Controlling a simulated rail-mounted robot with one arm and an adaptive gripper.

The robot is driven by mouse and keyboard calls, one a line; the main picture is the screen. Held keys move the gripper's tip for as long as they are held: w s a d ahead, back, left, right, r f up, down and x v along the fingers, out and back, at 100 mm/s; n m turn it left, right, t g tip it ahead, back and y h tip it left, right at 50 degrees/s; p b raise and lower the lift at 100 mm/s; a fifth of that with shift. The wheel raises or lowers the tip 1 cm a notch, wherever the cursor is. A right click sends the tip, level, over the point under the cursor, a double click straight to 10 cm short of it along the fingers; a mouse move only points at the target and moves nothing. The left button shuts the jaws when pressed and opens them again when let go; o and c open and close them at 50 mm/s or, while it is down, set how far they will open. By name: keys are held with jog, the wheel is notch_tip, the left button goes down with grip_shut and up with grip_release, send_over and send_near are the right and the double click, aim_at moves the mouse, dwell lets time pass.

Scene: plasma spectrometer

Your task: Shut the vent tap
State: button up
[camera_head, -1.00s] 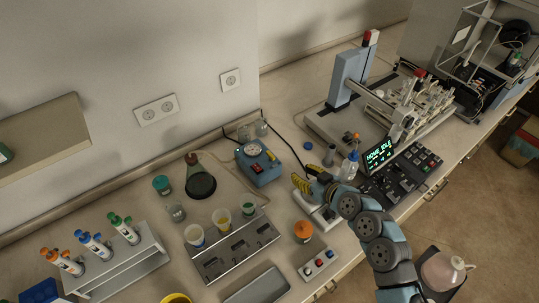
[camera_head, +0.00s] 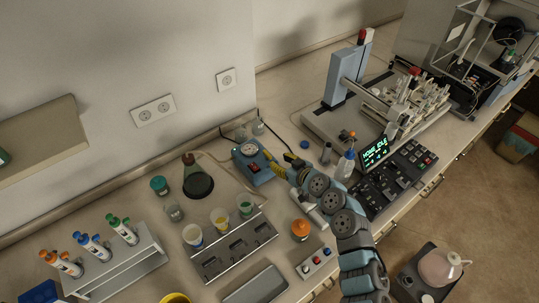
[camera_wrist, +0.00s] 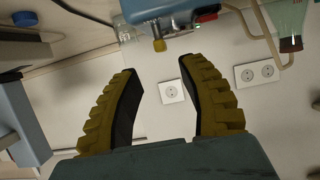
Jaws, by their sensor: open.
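A blue box with a round gauge on top (camera_head: 256,168) stands on the bench in the head view. In the wrist view, the box (camera_wrist: 180,17) hangs at the top edge, with a small yellow fitting (camera_wrist: 159,45) and a red part (camera_wrist: 207,17) on it. I cannot tell for certain which part is the vent tap, or how it is turned. My gripper (camera_head: 283,165) has yellow ribbed fingers and is open, just right of the box. The wrist view shows the open fingers (camera_wrist: 166,100) apart with nothing between them; the box lies beyond their tips.
A dark green flask (camera_head: 198,183) with tubing stands left of the box, and cups in a rack (camera_head: 235,247) stand in front. A wash bottle (camera_head: 346,165) and the lit display (camera_head: 375,152) are right of my arm. An orange-topped jar (camera_head: 300,229) stands nearby.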

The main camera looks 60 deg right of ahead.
aim_at(270, 155)
jog(key=x, duration=0.4)
jog(key=shift+w+d, duration=0.1)
jog(key=shift+w, duration=0.2)
jog(key=shift+w+d+f, duration=0.2)
jog(key=shift+w+d, duration=0.2)
jog(key=shift+w, duration=0.15)
jog(key=shift+w+d+f, duration=0.1)
jog(key=shift+w+f, duration=0.2)
jog(key=shift+w, duration=0.15)
jog(key=shift+c, duration=0.2)
grip_shut()
